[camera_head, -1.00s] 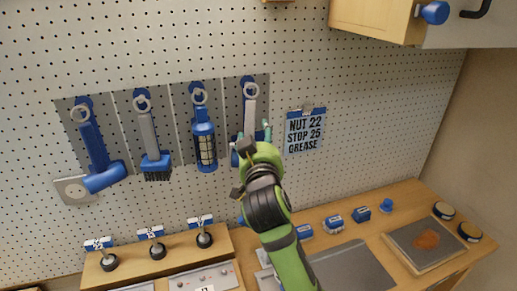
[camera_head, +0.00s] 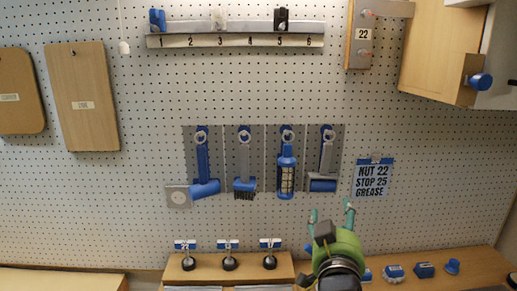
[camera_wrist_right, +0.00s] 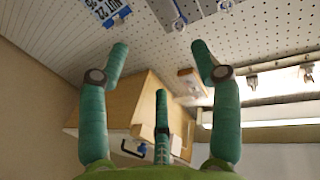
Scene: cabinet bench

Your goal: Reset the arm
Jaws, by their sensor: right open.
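My right gripper (camera_head: 331,217) is green and points up in front of the pegboard, below the hanging tools and left of the "NUT 22 STOP 25 GREASE" note (camera_head: 372,180). Its fingers are spread and nothing is between them; in the right wrist view (camera_wrist_right: 160,65) they also stand apart and empty. The rightmost hanging tool (camera_head: 323,180), with a blue end, hangs on its hook above the gripper, apart from it. My left gripper is in neither view.
A wooden cabinet (camera_head: 440,65) with a blue knob (camera_head: 480,82) juts out at upper right. A numbered rail (camera_head: 235,41) and two boards (camera_head: 82,95) hang on the pegboard. Knobs on a wooden block (camera_head: 228,263) and several blue parts (camera_head: 424,270) stand on the bench below.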

